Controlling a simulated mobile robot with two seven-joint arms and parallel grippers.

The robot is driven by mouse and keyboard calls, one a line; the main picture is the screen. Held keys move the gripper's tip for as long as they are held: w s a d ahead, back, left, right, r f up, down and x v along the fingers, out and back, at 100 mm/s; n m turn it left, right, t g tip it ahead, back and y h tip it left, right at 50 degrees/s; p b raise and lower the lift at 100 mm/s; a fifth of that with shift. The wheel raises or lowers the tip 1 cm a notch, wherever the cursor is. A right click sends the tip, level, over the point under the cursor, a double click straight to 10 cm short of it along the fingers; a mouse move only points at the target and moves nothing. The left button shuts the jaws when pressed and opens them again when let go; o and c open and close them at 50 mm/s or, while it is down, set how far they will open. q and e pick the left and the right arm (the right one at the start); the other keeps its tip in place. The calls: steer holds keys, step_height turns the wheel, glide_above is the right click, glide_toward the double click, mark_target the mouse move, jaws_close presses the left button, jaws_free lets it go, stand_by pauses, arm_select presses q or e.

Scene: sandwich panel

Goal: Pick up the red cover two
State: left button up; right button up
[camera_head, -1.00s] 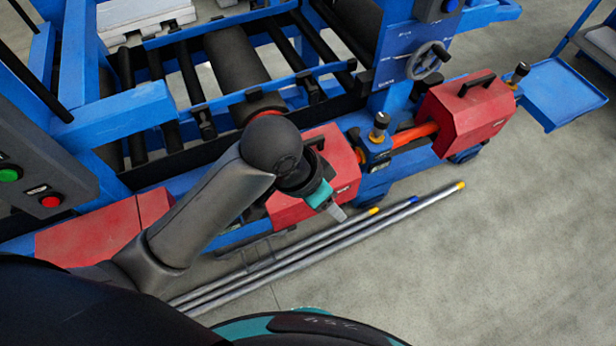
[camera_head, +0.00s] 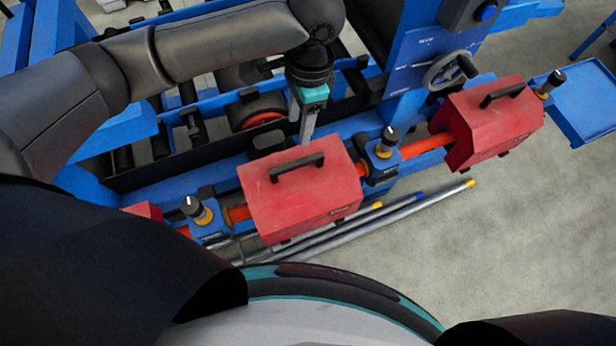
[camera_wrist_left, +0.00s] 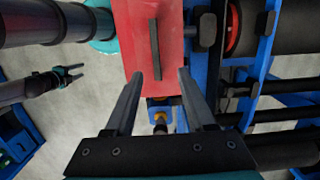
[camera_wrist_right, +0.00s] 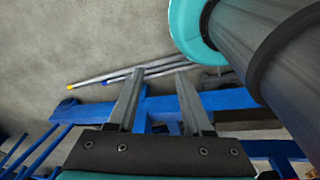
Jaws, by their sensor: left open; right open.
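Several red covers sit in a row on the orange bar along the machine's front. The middle red cover (camera_head: 290,205) is a box with a black handle (camera_head: 297,167) on top. Which cover is number two cannot be read. My left gripper (camera_head: 306,128) is open and empty, pointing down just behind the middle cover, apart from its handle. In the left wrist view, a red cover (camera_wrist_left: 140,55) and its handle lie ahead of my open left fingers (camera_wrist_left: 158,75). My right gripper (camera_wrist_right: 160,80) is open and empty; it also shows over the floor in the left wrist view (camera_wrist_left: 75,75).
Another red cover (camera_head: 495,125) stands to the right; a third (camera_head: 145,211) is mostly hidden at left. Blue clamps with black knobs (camera_head: 390,137) flank the middle cover. Long metal rods (camera_head: 400,212) lie on the floor in front. Rollers and a blue frame stand behind.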

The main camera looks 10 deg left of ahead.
arm_select(q)
glide_above(297, 163)
steer(key=f, duration=0.5)
steer(key=shift+w+f, duration=0.3)
step_height(297, 163, down, 3)
steer(key=shift+a+r+b, duration=0.15)
steer(key=shift+b, duration=0.2)
steer(key=shift+f, duration=0.55)
steer(key=shift+s+f, duration=0.1)
steer(key=shift+f, duration=0.2)
steer(key=f, duration=0.3)
steer(key=shift+s+f, duration=0.2)
steer(key=shift+f, duration=0.6)
arm_select(e)
steer(key=shift+g, duration=0.4)
steer(key=s, duration=0.2)
steer(key=s+f, duration=0.1)
steer(key=s, duration=0.1)
steer(key=shift+d+f, duration=0.15)
steer(key=shift+d, duration=0.05)
steer(key=shift+s, duration=0.1)
